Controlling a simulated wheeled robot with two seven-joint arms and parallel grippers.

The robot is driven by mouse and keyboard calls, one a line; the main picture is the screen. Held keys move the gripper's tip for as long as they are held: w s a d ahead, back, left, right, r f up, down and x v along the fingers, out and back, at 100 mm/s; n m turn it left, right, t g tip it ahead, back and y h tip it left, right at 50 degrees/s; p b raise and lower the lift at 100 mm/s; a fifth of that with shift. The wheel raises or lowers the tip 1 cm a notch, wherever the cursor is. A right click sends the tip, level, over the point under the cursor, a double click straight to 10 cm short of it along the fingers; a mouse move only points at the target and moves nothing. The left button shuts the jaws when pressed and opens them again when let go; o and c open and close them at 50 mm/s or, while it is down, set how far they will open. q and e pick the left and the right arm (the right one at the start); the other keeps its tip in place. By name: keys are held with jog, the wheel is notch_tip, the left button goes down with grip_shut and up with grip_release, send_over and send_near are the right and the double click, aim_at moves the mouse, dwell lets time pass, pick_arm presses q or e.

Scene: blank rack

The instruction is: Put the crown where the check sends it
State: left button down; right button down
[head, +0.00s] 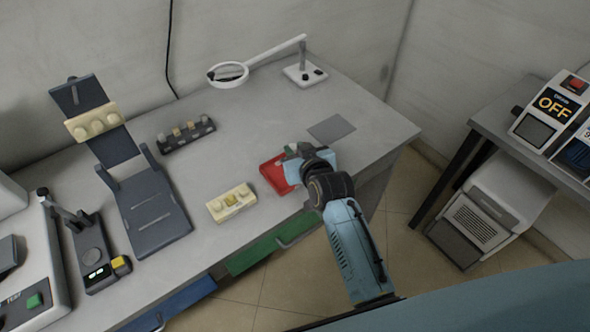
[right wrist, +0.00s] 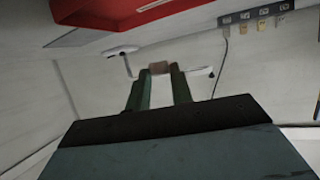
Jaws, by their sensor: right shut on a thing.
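My right gripper (head: 292,155) is over the red tray (head: 273,174) near the table's front edge. In the right wrist view its two fingers (right wrist: 159,72) are shut on a small pinkish-brown block (right wrist: 160,67); I cannot tell whether this is the crown. The gripper hides the block in the head view. A cream model block (head: 232,203) with tooth-like bumps and a yellow piece (head: 231,199) in its middle lies left of the red tray. A small device (head: 97,256) with a lit display and a yellow button stands at the left. My left gripper is not in view.
A dark rack (head: 186,137) holds several small blocks. A dark articulator-like stand (head: 150,205) carries a cream model (head: 95,121). A magnifier lamp (head: 229,75) stands at the back. A grey pad (head: 331,128) lies right. Green (head: 272,247) and blue (head: 175,303) drawers are below.

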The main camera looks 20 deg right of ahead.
notch_tip(320, 180, down, 8)
jog(key=shift+r+b, duration=0.25)
jog(key=shift+b, duration=0.55)
jog(key=shift+f, duration=0.15)
jog(key=c, duration=1.2)
grip_release()
jog(key=shift+c, duration=0.2)
